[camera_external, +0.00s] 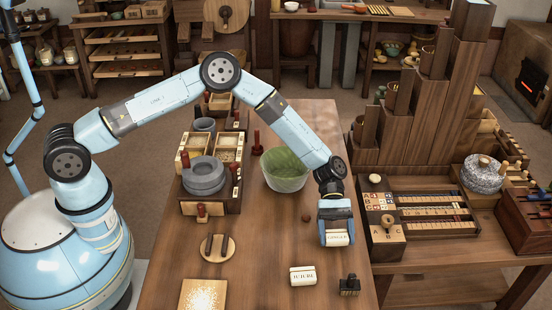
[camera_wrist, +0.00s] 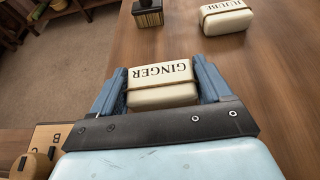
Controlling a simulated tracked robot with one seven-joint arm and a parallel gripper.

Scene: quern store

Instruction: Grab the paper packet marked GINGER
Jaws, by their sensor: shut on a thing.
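The white paper packet marked GINGER (camera_wrist: 162,83) sits between the two fingers of my gripper (camera_wrist: 163,90) in the wrist view. Its lettering shows upside down there, and both fingers press on its ends. In the external view my gripper (camera_external: 336,222) points down near the table's right edge, with the packet (camera_external: 337,238) at its tips. I cannot tell for sure whether the packet touches the table or hangs just above it. A second white packet (camera_external: 303,276) with other lettering, JUJUBE or similar, lies on the table in front; it also shows in the wrist view (camera_wrist: 227,17).
A small dark block (camera_external: 349,285) stands right of the second packet. The table's middle is bare.

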